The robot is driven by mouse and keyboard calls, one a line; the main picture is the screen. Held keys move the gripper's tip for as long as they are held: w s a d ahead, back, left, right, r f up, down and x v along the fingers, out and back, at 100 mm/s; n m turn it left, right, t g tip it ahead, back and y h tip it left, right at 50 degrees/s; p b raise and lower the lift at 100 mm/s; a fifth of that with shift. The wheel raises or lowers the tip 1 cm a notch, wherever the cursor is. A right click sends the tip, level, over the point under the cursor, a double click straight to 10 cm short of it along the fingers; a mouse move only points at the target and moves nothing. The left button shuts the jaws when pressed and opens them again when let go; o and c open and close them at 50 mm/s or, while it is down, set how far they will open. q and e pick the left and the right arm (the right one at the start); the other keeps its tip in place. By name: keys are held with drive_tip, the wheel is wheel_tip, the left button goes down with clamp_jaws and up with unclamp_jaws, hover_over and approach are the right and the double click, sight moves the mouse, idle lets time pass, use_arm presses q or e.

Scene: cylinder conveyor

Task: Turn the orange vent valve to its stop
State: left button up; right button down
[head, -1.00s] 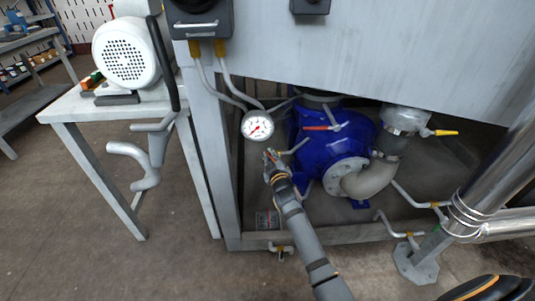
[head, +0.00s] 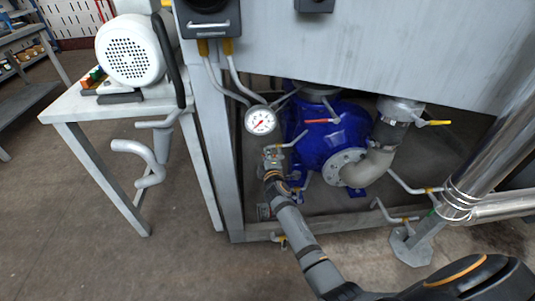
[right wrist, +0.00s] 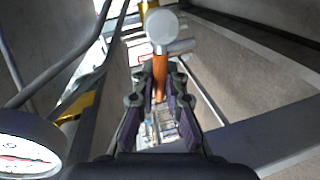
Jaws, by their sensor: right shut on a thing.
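The orange vent valve's lever (right wrist: 160,76) shows in the right wrist view, below a pale round metal end with a short stub to its right. My right gripper (right wrist: 158,92) has its two fingers on either side of the orange lever and is shut on it. In the head view my right gripper (head: 272,155) is just below the pressure gauge (head: 260,120) and left of the blue pump (head: 325,140). It hides the orange lever there. My left gripper is not in view.
A red lever (head: 322,120) sits on the blue pump's pipework, and a yellow lever (head: 434,122) is farther right. The frame post (head: 218,150) stands close left of my gripper. A grey panel (head: 370,50) overhangs above. The gauge also shows close in the right wrist view (right wrist: 28,145).

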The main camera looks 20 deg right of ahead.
drive_tip(key=shift+f+n, duration=0.7)
drive_tip(key=shift+s+f+n, duration=0.1)
drive_tip(key=shift+n, duration=0.2)
drive_tip(key=c, duration=1.4)
unclamp_jaws()
drive_tip(key=shift+h, duration=0.3)
drive_tip(key=shift+r, duration=0.2)
drive_tip(key=v, duration=0.7)
drive_tip(key=shift+s+a, duration=0.15)
drive_tip(key=shift+s, duration=0.05)
drive_tip(key=shift+r, duration=0.1)
